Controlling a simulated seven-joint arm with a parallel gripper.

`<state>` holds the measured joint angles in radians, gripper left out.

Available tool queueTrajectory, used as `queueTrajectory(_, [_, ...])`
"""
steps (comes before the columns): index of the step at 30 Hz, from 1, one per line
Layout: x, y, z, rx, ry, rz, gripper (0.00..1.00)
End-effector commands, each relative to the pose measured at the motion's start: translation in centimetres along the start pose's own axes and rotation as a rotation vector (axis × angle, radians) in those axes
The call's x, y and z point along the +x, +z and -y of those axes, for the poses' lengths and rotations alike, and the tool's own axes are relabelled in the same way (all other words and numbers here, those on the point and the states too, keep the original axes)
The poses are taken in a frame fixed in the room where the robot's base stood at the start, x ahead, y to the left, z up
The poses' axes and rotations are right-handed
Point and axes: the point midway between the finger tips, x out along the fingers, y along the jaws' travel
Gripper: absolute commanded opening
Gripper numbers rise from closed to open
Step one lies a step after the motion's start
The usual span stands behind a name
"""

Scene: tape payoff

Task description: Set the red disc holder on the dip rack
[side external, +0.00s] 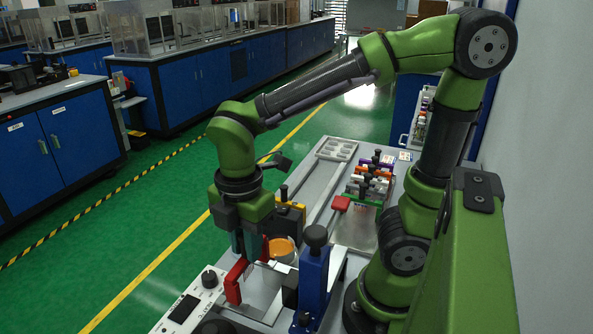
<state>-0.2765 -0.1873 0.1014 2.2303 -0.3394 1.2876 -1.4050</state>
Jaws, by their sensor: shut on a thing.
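My gripper (248,246) points down over the near left part of the bench, shut on a red part that I take to be the red disc holder (234,284). Red shows below the left finger and beside the right finger, so the fingers hide part of it. No disc can be made out on it. I cannot tell whether its lower end touches anything. I cannot tell for sure which thing is the dip rack.
An orange-topped round container (283,248) stands just right of my gripper. A tall blue stand with a black knob (314,272) is close on the right. A white control box (190,303) is at the front left. A pale tray (337,149) lies at the back.

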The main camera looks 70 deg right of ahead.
Motion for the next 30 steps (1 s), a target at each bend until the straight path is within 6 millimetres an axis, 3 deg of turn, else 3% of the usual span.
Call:
queueTrajectory(27, [0.7,0.03,0.02,0.0,-0.001,0.0,0.0])
queueTrajectory(28, [0.69,0.02,0.01,0.0,-0.001,0.0,0.26])
queueTrajectory(30, [0.68,0.02,0.01,0.0,-0.001,0.0,0.37])
